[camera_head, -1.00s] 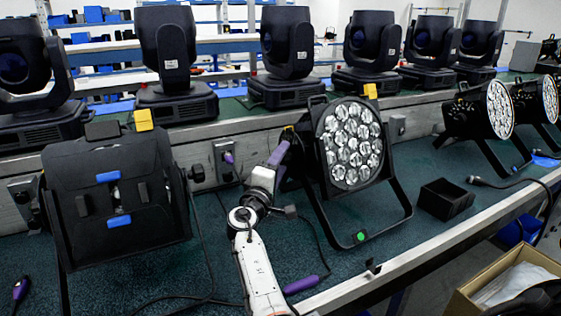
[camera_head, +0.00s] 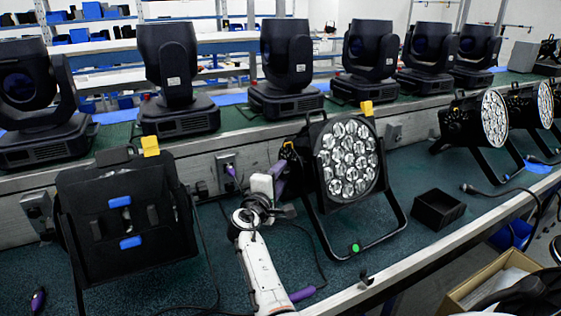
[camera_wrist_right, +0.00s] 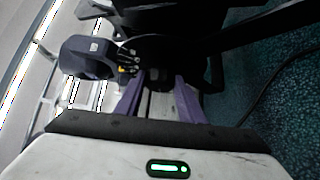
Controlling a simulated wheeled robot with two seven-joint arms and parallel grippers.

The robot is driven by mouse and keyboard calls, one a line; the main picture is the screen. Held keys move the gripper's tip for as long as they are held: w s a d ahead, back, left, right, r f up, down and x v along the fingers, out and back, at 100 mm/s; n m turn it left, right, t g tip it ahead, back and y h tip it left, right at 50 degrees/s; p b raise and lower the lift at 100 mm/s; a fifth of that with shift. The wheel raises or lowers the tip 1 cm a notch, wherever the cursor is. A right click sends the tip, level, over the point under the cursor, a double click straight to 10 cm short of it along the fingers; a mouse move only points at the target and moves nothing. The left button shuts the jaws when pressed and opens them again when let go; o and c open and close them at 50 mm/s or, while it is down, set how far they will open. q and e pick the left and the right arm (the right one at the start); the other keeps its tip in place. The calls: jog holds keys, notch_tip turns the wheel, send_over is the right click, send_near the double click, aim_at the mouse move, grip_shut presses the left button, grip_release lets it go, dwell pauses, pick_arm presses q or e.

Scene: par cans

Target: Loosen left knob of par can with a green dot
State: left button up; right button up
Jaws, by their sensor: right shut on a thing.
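The par can with the green dot (camera_head: 348,162) stands mid-bench, its lamp face turned toward the front right. The green dot (camera_head: 355,247) is on the lower bar of its black stand. My right gripper (camera_head: 280,172) reaches up to the left side of this par can, at the stand's pivot. In the right wrist view, its purple fingers (camera_wrist_right: 160,93) are shut on a dark knob (camera_wrist_right: 157,76) beside the black bracket. The knob is mostly hidden by the fingers, and in the head view I cannot make it out.
Another par can (camera_head: 125,215) with blue latches stands at the left, its back to me. An empty black box (camera_head: 438,209) sits right of the stand. Cables lie on the bench. Moving-head lights (camera_head: 285,65) line the shelf behind.

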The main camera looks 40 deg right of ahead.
jog(key=shift+w+d+r+n+g+y+p, duration=0.15)
jog(key=shift+r+n+g+y+p, duration=0.1)
jog(key=shift+n+g+y+p, duration=0.6)
jog(key=shift+w+a+r+n+g+y+p, duration=0.15)
jog(key=shift+n+g+y+p, duration=0.35)
jog(key=shift+n+g+y, duration=0.75)
jog(key=shift+w+d+r+n+g+y+p, duration=0.1)
jog(key=shift+w+r+n+g+y+p, duration=0.15)
jog(key=shift+n+g+y+p, duration=0.8)
jog(key=shift+n+g+h+b, duration=0.4)
jog(key=shift+n+g+h, duration=0.05)
jog(key=shift+g, duration=0.1)
jog(key=o, duration=1)
jog(key=shift+o, duration=0.2)
jog(key=shift+r, duration=0.1)
jog(key=v, duration=1)
